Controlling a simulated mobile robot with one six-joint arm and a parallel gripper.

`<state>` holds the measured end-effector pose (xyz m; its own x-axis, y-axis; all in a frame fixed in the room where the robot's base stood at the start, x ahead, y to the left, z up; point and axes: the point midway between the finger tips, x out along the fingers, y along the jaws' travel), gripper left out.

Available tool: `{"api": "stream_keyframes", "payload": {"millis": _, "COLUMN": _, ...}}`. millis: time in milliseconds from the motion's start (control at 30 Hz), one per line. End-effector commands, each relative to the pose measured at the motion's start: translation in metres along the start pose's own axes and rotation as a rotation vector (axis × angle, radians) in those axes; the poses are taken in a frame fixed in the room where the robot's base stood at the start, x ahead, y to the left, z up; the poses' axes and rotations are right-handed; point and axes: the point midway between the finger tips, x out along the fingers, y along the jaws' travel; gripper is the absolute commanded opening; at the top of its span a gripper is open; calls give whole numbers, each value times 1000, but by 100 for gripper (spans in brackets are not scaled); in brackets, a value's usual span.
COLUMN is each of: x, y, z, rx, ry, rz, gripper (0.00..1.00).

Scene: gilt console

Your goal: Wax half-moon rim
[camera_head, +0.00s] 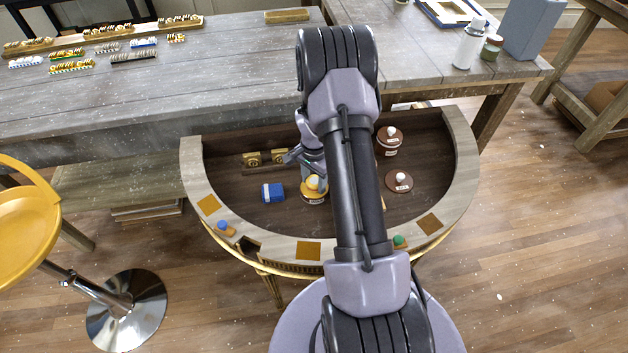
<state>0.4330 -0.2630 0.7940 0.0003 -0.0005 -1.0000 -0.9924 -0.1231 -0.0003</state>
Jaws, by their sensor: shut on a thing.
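The half-moon console (463,165) has a pale curved rim around a dark recessed top. Square amber patches lie on the rim at the left (208,205), front (309,250) and right (429,223). My gripper (306,162) is low over the recessed top, just behind a round yellow-topped tin (314,193) with a white knob. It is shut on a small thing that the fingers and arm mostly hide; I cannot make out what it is. Two brown-lidded tins with white knobs (389,146) (399,184) stand to the right.
A blue block (272,193) lies left of the yellow tin. Small blue-topped (225,228) and green-topped (399,241) pieces are on the rim. Brass fittings (265,158) are at the back. A grey workbench (190,95) stands behind, a yellow stool (25,210) at left.

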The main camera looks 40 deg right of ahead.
Motion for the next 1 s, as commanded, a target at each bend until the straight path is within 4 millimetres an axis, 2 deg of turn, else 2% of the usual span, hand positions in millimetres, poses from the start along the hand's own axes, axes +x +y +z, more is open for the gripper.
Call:
{"api": "stream_keyframes", "payload": {"millis": 600, "x": -68, "y": 0, "z": 0, "rx": 0, "ry": 1, "rz": -1, "gripper": 15}}
{"api": "stream_keyframes", "payload": {"millis": 1000, "x": -69, "y": 0, "z": 0, "rx": 0, "ry": 0, "rz": 0, "gripper": 15}}
